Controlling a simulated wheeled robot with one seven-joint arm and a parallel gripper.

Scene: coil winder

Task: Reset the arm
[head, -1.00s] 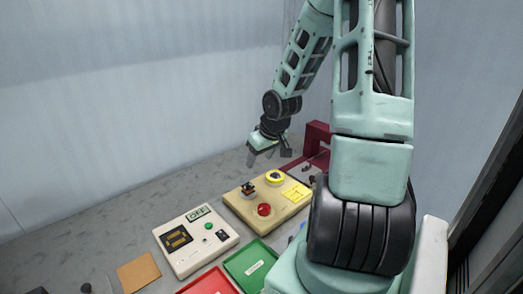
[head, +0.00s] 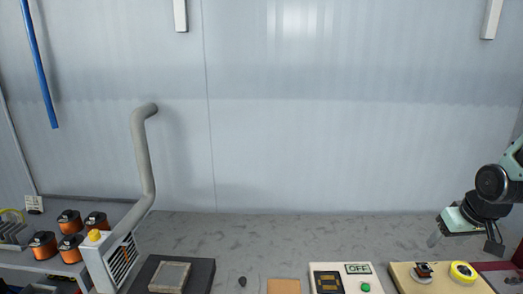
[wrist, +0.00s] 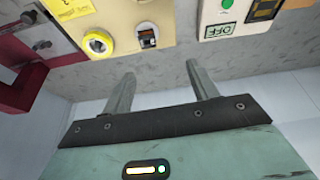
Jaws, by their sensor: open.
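My gripper (head: 436,238) is at the right of the head view, raised near the back of the bench beside the beige control box (head: 402,280). In the wrist view its two fingers (wrist: 163,85) stand wide apart with nothing between them. The beige box also shows in the wrist view (wrist: 117,15), with a yellow ring button (wrist: 98,44) and a black rocker switch (wrist: 147,36). The fingers are apart from the box. Most of my arm is outside the head view.
A white panel (head: 334,270) reading OFF stands left of the beige box. A dark red frame (wrist: 20,92) is close by in the wrist view. At the far left are orange coils (head: 42,245) and a bent grey pipe (head: 143,155). The back of the bench (head: 240,232) is clear.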

